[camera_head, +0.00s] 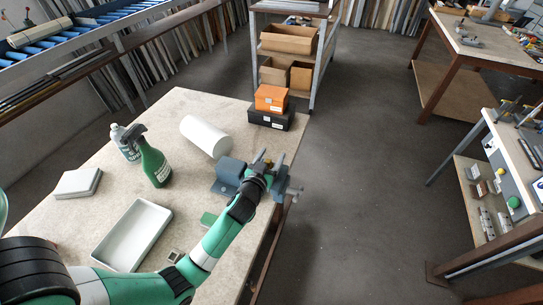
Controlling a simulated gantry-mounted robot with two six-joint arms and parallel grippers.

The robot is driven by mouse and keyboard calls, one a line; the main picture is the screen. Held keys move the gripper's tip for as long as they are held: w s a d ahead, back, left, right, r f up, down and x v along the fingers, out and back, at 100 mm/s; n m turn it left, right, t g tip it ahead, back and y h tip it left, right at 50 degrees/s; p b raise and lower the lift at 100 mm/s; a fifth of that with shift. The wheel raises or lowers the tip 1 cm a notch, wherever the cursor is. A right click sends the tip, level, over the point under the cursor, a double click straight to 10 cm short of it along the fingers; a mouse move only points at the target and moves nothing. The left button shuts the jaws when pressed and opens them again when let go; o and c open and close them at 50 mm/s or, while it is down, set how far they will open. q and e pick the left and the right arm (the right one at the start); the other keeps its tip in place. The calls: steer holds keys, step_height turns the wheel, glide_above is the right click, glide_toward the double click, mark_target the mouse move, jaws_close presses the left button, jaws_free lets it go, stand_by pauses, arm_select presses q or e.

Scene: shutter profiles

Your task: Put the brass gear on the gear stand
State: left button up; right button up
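My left arm reaches across the workbench (105,193) from the lower left. My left gripper (278,172) is at the bench's right edge, beside a blue-grey vise-like block (230,170). The arm's wrist hides part of this block. The fingers are small and seen at an angle, so I cannot tell whether they are open or hold anything. I cannot make out the brass gear or the gear stand; the arm and gripper may hide them. My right gripper is not in view.
On the bench are a white tray (104,257), a green spray bottle (153,163), a grey bottle (124,146), a white roll (206,137), a white box (78,184), and an orange box (271,98) on a black box (271,119). Open floor lies right of the bench.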

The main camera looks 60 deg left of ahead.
arm_select(q)
steer(key=shift+f, duration=0.1)
steer(key=v, duration=1.1)
steer(key=shift+s, duration=0.45)
steer(key=shift+d+f, duration=0.1)
steer(key=shift+f, duration=0.05)
